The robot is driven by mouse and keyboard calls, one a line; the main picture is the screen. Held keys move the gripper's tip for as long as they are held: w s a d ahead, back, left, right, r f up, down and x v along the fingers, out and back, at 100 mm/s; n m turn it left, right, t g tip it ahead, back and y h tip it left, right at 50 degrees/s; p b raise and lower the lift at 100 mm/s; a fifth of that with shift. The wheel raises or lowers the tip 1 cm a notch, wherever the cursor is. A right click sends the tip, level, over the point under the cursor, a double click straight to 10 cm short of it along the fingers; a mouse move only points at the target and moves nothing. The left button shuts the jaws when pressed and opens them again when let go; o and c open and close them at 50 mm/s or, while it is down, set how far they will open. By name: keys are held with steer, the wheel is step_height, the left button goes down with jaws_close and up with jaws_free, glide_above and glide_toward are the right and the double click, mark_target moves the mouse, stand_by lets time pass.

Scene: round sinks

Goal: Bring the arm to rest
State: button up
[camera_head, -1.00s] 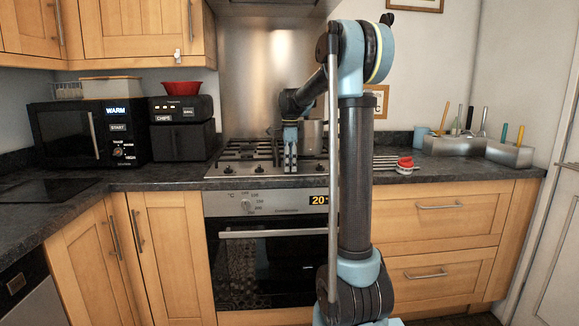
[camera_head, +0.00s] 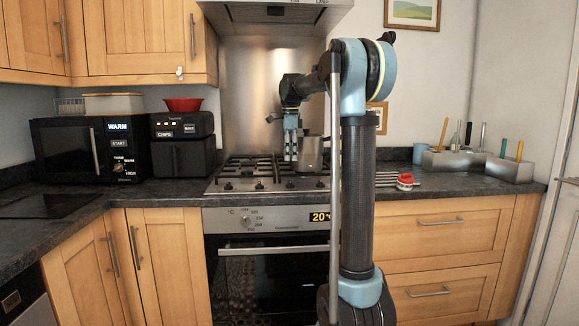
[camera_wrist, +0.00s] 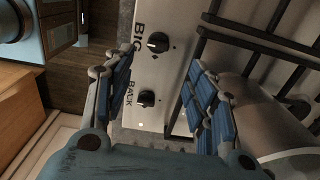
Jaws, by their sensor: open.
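My gripper (camera_head: 290,150) hangs from my arm over the gas hob (camera_head: 228,184), fingers pointing down. In the wrist view its two fingers with blue pads (camera_wrist: 160,85) stand wide apart, with nothing gripped between them. A metal pot (camera_head: 311,154) stands on the hob just right of my gripper. A grey rounded surface, seemingly the pot (camera_wrist: 265,115), lies close beside the right finger in the wrist view; I cannot tell if they touch. The hob's black knobs (camera_wrist: 158,42) show below, between the fingers. My arm hides part of the hob's right side.
A black microwave (camera_head: 80,150) and a black air fryer (camera_head: 182,155) stand left of the hob. A red round item (camera_head: 405,181) lies right of my arm. Metal holders (camera_head: 455,161) with utensils stand farther right. The extractor hood (camera_head: 275,12) hangs above.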

steer(key=shift+r, duration=0.5)
steer(key=s+d+f+n, duration=0.2)
steer(key=s+f+n, duration=0.15)
steer(key=s, duration=0.45)
steer(key=s+d+f+n+t, duration=0.1)
steer(key=s+d+f+n, duration=0.2)
steer(key=s, duration=0.4)
steer(key=s+d+f+n, duration=0.1)
steer(key=s+f+n, duration=0.25)
steer(key=s, duration=0.45)
steer(key=s+d+f+n+t, duration=0.1)
steer(key=s+f+n, duration=0.7)
steer(key=s+f, duration=0.9)
step_height(320, 180, down, 4)
steer(key=shift+s+d, duration=0.3)
steer(key=shift+d, duration=0.5)
